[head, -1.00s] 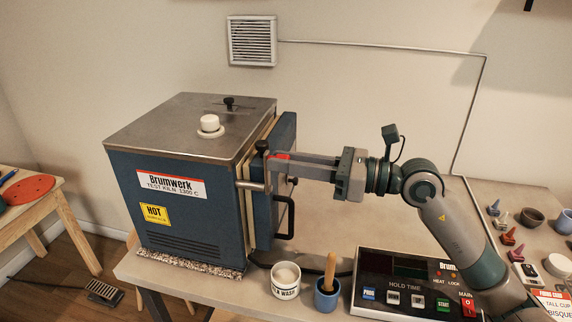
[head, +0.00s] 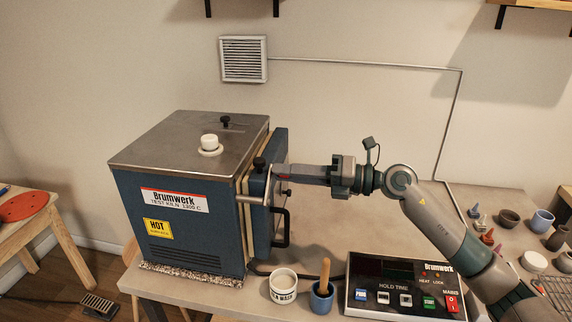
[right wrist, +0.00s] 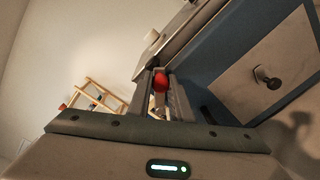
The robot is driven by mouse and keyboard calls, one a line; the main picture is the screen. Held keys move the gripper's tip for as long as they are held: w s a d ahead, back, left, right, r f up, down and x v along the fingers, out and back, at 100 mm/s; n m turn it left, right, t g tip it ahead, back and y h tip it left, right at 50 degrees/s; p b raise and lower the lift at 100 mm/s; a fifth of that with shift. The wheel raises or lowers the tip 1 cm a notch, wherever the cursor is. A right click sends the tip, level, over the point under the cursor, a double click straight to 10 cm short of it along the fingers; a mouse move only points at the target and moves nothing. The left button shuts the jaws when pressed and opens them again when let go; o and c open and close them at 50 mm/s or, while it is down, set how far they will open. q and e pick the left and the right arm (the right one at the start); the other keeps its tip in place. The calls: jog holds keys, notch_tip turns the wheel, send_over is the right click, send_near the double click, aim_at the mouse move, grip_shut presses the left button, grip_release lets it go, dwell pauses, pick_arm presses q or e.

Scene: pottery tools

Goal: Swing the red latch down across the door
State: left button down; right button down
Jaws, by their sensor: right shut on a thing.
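The blue kiln (head: 190,240) stands at the left end of the bench. Its door (head: 262,225), with a black bar handle (head: 286,228), lies against or almost against the kiln's right face; I cannot tell if a gap is left. My right gripper (head: 282,171) reaches in from the right at the door's upper part. In the right wrist view its fingers are closed around the red latch end (right wrist: 160,82). In the head view the fingers hide most of the latch, so its angle is unclear. My left gripper is out of view.
Below the door stand a white wash pot (head: 284,287) and a blue cup with a wooden-handled tool (head: 322,297). The control box (head: 400,290) sits under my right arm. Small pots and cones (head: 508,218) lie at the right. A white knob (head: 209,144) tops the kiln.

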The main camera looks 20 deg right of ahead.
jog(key=shift+w+d+f+m+g+p, duration=0.1)
jog(key=shift+w+d+f+m+p, duration=0.15)
jog(key=shift+f+m+p, duration=0.9)
jog(key=shift+w+d+f+m+g+p, duration=0.25)
jog(key=shift+f+m+p, duration=0.4)
jog(key=shift+m, duration=1)
jog(key=shift+w+d+f+m+t+p, duration=0.1)
jog(key=shift+w+f+m+p, duration=0.2)
jog(key=shift+f+m+p, duration=0.65)
jog(key=shift+r+m, duration=0.2)
jog(key=shift+m, duration=0.35)
jog(key=c, duration=1.6)
grip_release()
